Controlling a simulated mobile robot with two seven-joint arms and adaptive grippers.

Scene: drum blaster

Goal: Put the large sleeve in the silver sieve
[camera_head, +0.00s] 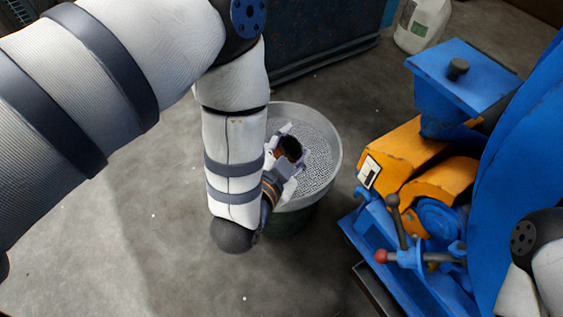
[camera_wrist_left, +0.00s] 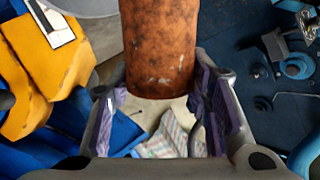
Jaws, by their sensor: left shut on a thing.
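The silver sieve (camera_head: 319,174) is a round, light grey, perforated pan on top of a dark drum, in the middle of the head view. My left gripper (camera_head: 287,157) is over the sieve, shut on the large sleeve (camera_head: 291,148). In the left wrist view the sleeve is a rusty orange-brown cylinder (camera_wrist_left: 160,45) between the purple-padded fingers of the gripper (camera_wrist_left: 160,95). In the head view the sleeve looks dark, with its open end showing. I cannot tell how high it is above the mesh. My right gripper is out of view.
A blue and orange machine (camera_head: 440,160) with a red-knobbed lever (camera_head: 381,256) stands right of the sieve. A blue container (camera_head: 320,35) is behind it, and a white jug (camera_head: 422,24) stands at the back right. The concrete floor at the left and front is clear.

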